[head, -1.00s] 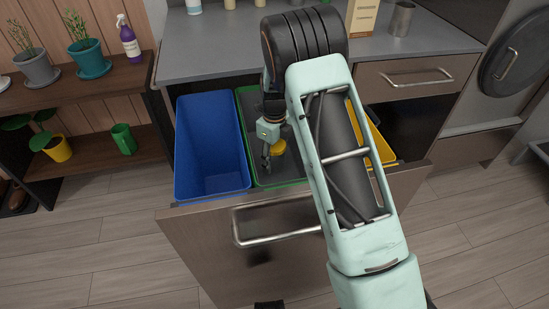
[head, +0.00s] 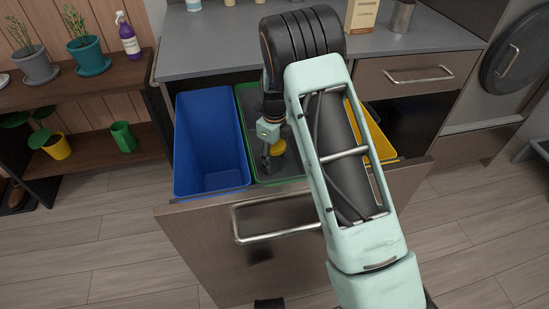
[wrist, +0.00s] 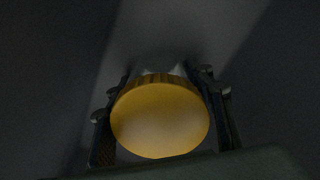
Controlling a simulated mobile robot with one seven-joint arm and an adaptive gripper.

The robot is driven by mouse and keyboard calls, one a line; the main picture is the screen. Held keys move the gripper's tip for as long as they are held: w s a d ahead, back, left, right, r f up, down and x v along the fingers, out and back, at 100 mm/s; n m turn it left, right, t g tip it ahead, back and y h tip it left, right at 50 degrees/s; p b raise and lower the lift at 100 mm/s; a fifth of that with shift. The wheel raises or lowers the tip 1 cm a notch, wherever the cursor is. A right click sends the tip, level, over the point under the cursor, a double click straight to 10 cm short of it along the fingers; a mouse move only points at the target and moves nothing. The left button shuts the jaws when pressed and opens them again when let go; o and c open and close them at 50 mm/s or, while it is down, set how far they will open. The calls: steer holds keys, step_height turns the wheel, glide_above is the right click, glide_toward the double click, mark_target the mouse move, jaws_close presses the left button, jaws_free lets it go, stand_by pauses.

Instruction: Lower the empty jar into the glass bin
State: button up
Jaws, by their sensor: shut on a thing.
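The jar shows mainly as its round yellow lid (head: 278,147), beside the fingers inside the middle bin in the head view. In the wrist view the lid (wrist: 160,119) faces the camera between the two dark fingers, with a little of the clear jar beyond it. My gripper (head: 268,157) points down and is shut on the jar; it also shows in the wrist view (wrist: 163,125). The middle bin (head: 248,106) has a green rim and a dark grey inside. My arm covers its right part. The jar's lower end and the bin's floor are hidden.
A blue bin (head: 210,140) stands left of the green-rimmed one and looks empty. A yellow bin (head: 379,140) is at right, partly behind my arm. All sit in a pulled-out drawer (head: 195,245) under a grey counter (head: 205,55). A plant shelf (head: 90,85) stands at left.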

steer(key=o, duration=1.3)
steer(key=shift+o, duration=0.2)
steer(key=shift+r, duration=0.15)
step_height(320, 180, up, 12)
